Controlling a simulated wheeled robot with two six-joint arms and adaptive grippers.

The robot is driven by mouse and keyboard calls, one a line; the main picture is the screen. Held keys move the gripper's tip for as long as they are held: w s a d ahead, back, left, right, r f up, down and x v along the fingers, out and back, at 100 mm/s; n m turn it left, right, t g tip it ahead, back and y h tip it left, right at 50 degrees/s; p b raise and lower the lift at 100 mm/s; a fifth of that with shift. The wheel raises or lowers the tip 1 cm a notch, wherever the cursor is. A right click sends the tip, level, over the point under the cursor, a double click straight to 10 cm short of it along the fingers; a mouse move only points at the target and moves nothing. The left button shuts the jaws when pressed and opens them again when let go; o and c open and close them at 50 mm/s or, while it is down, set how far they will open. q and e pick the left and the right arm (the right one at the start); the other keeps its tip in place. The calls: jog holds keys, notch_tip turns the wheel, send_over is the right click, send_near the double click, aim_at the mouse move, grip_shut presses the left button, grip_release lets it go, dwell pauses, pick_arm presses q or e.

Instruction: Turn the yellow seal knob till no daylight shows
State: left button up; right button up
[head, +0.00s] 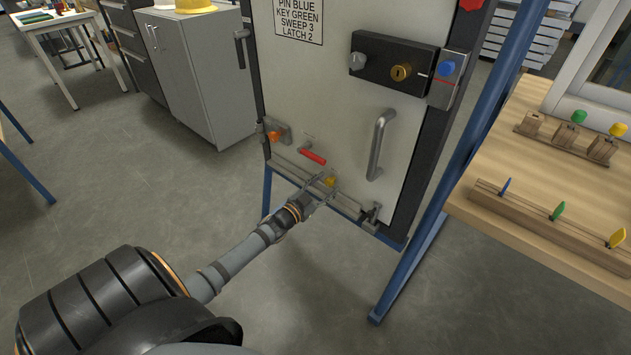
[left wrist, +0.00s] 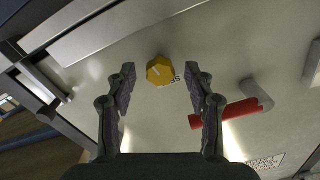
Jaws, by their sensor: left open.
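The yellow seal knob (head: 330,181) is low on the pale door panel (head: 340,100), just above its bottom strip. In the left wrist view the knob (left wrist: 159,71) is faceted, with a pale mark on its face and partly covered lettering beside it. My left gripper (head: 322,184) reaches the lower door from the left. In the left wrist view its two open fingers (left wrist: 160,82) stand on either side of the knob, with a clear gap to each side. Whether daylight shows under the door is unclear. My right gripper is not in view.
A red lever (head: 312,156) is just above the knob; it also shows in the left wrist view (left wrist: 224,113). A vertical grey handle (head: 380,145), an orange knob (head: 274,136) and a black lock box (head: 393,64) are on the door. A wooden bench (head: 520,190) stands right.

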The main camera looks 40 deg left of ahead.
pick_arm(q)
jog(key=s, duration=1.1)
jog(key=shift+s+a, duration=0.15)
jog(key=shift+a, duration=0.3)
